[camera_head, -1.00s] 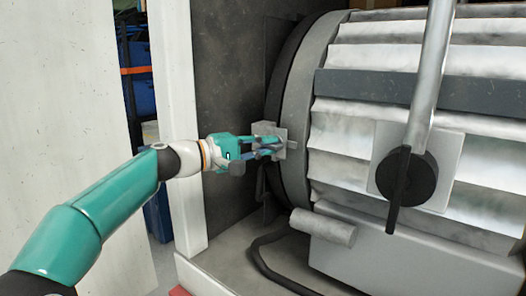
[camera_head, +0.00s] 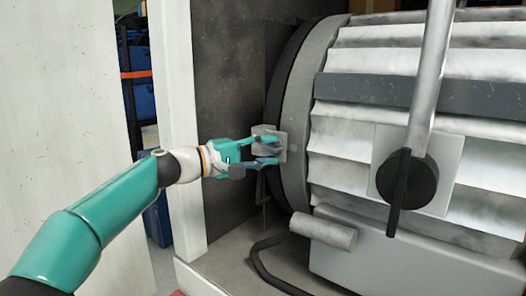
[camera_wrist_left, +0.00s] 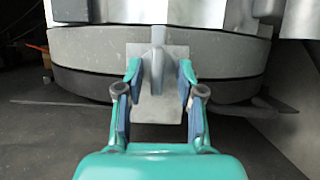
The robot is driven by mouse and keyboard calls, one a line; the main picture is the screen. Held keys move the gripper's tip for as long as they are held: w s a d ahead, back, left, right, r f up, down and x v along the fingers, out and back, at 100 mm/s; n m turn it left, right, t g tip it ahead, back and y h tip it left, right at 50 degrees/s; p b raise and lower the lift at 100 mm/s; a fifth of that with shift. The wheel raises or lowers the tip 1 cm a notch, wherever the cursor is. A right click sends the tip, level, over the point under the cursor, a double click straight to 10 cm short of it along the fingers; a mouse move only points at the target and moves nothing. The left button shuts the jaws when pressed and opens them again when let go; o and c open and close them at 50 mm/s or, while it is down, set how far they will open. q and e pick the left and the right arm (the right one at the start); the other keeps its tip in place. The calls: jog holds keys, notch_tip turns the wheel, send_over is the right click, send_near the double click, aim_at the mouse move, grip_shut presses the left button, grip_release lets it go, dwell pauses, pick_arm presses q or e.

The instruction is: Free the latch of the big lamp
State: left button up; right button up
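The big lamp (camera_head: 360,110) is a large ribbed, pale metal drum with a grey front ring (camera_head: 297,110). Its latch (camera_head: 270,140) is a small grey plate with a lever at the ring's edge. In the left wrist view the lever (camera_wrist_left: 157,72) stands out from the plate (camera_wrist_left: 172,110), its narrow upper end pointing up in the picture. My left gripper (camera_head: 267,150) is open at the latch. In the wrist view its two fingers (camera_wrist_left: 156,90) are on either side of the lever, with gaps visible. My right gripper is not in view.
A grey round bar (camera_head: 410,90) with a black knob (camera_head: 406,180) stands before the drum at right. A pale post (camera_head: 178,100) is behind my left arm. A dark cable (camera_head: 262,268) and a short grey cylinder (camera_head: 322,229) lie below the latch.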

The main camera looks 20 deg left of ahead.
pick_arm(q)
jog(key=v, duration=1.2)
jog(key=shift+a+f, duration=0.1)
jog(key=shift+f, duration=0.05)
